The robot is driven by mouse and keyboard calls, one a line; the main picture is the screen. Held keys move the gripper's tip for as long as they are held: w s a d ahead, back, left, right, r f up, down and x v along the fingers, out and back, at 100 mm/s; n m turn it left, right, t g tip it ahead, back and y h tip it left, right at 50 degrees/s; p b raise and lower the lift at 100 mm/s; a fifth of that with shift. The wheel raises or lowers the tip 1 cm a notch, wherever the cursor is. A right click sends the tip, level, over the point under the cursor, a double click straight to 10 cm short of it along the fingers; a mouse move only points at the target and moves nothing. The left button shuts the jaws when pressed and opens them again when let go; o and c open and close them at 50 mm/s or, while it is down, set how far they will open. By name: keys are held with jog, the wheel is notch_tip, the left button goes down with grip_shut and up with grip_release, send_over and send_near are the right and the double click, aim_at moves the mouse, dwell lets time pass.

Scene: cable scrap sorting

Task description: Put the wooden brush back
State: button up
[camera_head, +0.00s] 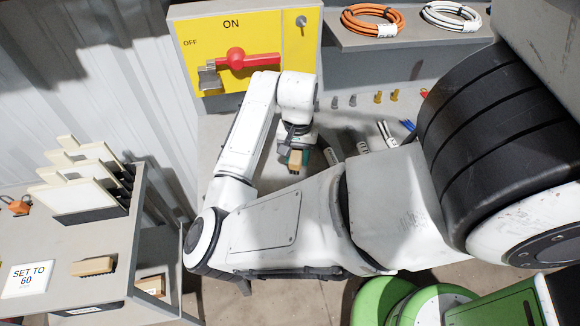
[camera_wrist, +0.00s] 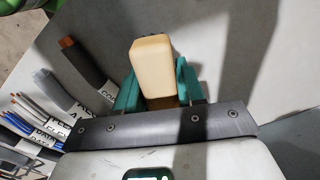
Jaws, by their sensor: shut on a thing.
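My gripper (camera_head: 293,158) is shut on a wooden brush (camera_head: 296,163), a tan block between its two teal fingers. It is over the grey bench, below the yellow switch panel. In the wrist view, the brush (camera_wrist: 151,60) sits between the fingertips (camera_wrist: 156,88) with its pale wooden end towards the camera. A little of its dark side shows behind; most of the far part is hidden. I cannot tell whether it touches the bench.
Labelled cable bundles (camera_wrist: 65,92) lie close left of the gripper. The yellow panel (camera_head: 262,27) with a red handle stands behind. The left table holds upright boards (camera_head: 78,190), a sign (camera_head: 28,279) and another tan block (camera_head: 93,266). A shelf holds cable coils (camera_head: 372,20).

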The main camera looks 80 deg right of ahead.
aim_at(290, 176)
jog(key=shift+w+a+f, duration=0.25)
jog(key=shift+w+f, duration=0.5)
jog(key=shift+f, duration=0.15)
jog(key=shift+w+f, duration=0.15)
jog(key=shift+f, duration=1.55)
jog(key=shift+f, duration=0.15)
jog(key=o, duration=1)
notch_tip(290, 176, up, 12)
jog(key=shift+r, duration=0.15)
